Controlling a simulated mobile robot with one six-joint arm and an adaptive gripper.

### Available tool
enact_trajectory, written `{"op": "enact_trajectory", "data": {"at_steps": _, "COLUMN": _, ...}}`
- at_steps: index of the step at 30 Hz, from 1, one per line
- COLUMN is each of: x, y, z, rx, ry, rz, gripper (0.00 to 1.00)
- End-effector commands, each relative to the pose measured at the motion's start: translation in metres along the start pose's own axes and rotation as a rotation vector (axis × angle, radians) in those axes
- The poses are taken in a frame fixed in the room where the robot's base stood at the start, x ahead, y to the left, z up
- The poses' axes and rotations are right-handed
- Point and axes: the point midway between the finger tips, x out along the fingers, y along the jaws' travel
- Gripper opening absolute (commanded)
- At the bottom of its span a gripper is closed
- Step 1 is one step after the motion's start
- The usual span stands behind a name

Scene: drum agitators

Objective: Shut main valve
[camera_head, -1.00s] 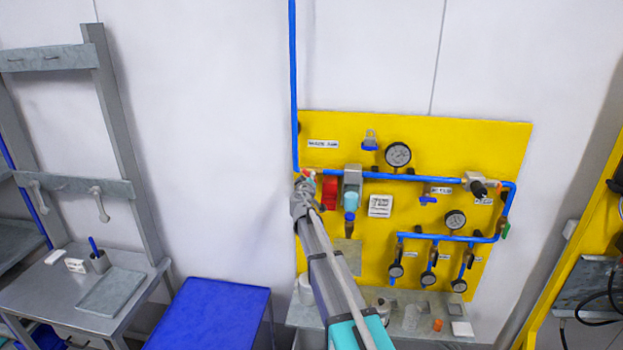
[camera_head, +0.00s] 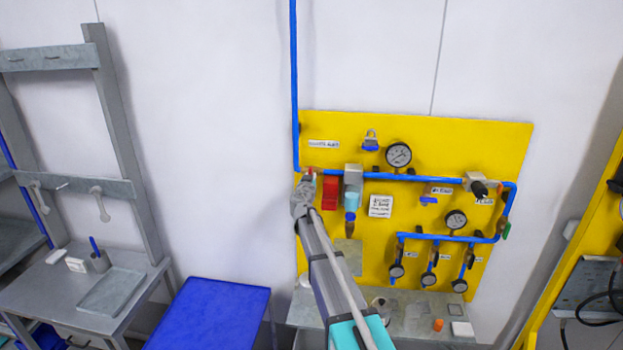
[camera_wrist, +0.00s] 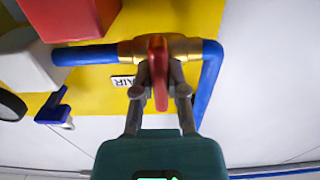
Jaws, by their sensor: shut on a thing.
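The main valve is a brass body (camera_wrist: 183,48) in the blue pipe near the board's upper left corner, with a red lever handle (camera_wrist: 159,75). In the wrist view the handle appears to lie across the line of the horizontal pipe. My gripper (camera_wrist: 161,90) is shut on the handle, one grey finger on each side. In the head view my gripper (camera_head: 304,193) hides most of the valve. A printed label (camera_wrist: 123,82) lies beside the valve, partly covered by a finger.
A shelf (camera_head: 410,318) with small items stands below.

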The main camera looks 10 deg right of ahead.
Motion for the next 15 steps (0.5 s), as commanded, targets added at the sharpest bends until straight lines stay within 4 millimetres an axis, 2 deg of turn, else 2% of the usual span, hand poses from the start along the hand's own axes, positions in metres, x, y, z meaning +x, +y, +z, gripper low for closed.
{"op": "enact_trajectory", "data": {"at_steps": 14, "x": 0.0002, "y": 0.0005, "z": 0.0, "rx": 0.018, "ry": 0.0, "rz": 0.0, "gripper": 0.0}}
{"op": "enact_trajectory", "data": {"at_steps": 15, "x": 0.0002, "y": 0.0005, "z": 0.0, "rx": 0.018, "ry": 0.0, "rz": 0.0, "gripper": 0.25}}
